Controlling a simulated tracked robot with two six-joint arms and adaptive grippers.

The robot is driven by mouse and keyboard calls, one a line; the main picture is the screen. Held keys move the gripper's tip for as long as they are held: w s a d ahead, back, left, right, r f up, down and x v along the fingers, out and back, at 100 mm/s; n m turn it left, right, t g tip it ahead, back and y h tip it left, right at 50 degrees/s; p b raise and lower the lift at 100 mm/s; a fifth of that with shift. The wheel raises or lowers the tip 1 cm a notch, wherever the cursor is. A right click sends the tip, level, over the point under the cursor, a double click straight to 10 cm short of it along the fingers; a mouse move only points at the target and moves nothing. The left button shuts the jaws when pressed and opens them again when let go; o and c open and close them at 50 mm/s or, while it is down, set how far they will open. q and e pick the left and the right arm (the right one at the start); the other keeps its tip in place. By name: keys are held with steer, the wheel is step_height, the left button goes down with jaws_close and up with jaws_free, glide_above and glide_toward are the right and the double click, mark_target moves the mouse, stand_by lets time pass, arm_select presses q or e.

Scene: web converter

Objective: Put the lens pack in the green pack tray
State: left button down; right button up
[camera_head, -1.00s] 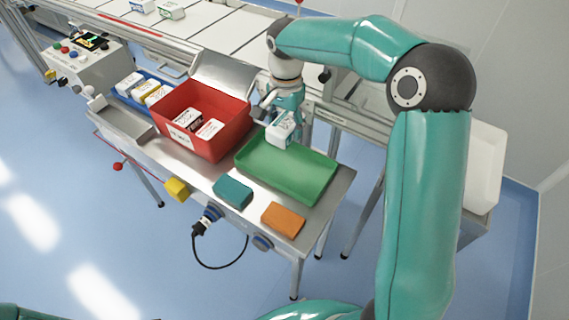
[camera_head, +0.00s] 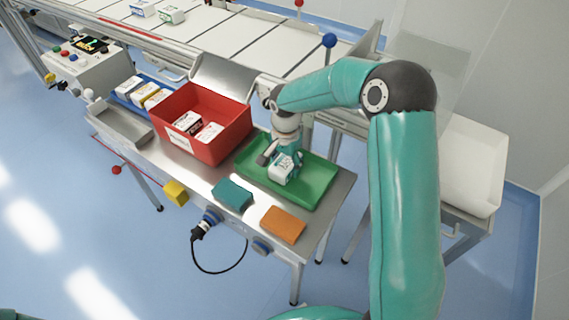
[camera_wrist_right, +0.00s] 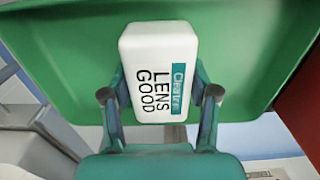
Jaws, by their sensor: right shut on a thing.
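The lens pack (camera_head: 280,172) is a small white box with a teal label. In the right wrist view the lens pack (camera_wrist_right: 150,45) reads "LENS GOOD". My right gripper (camera_wrist_right: 160,93) is shut on it, one finger on each long side. In the head view my right gripper (camera_head: 284,163) holds the pack over the middle of the green pack tray (camera_head: 312,190), within its rim. The tray fills much of the wrist view (camera_wrist_right: 65,60). I cannot tell whether the pack touches the tray floor. My left gripper is out of view.
A red bin (camera_head: 222,143) with white packs stands just left of the tray. A teal block (camera_head: 232,194) and an orange block (camera_head: 283,225) lie along the bench's front. A blue tray of packs (camera_head: 122,98) and a control box (camera_head: 85,68) are farther left.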

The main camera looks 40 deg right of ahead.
mark_target(285, 161)
steer(key=o, duration=1.3)
steer(key=shift+c, duration=0.2)
steer(key=shift+r, duration=0.1)
step_height(285, 161, up, 12)
steer(key=shift+p, duration=0.35)
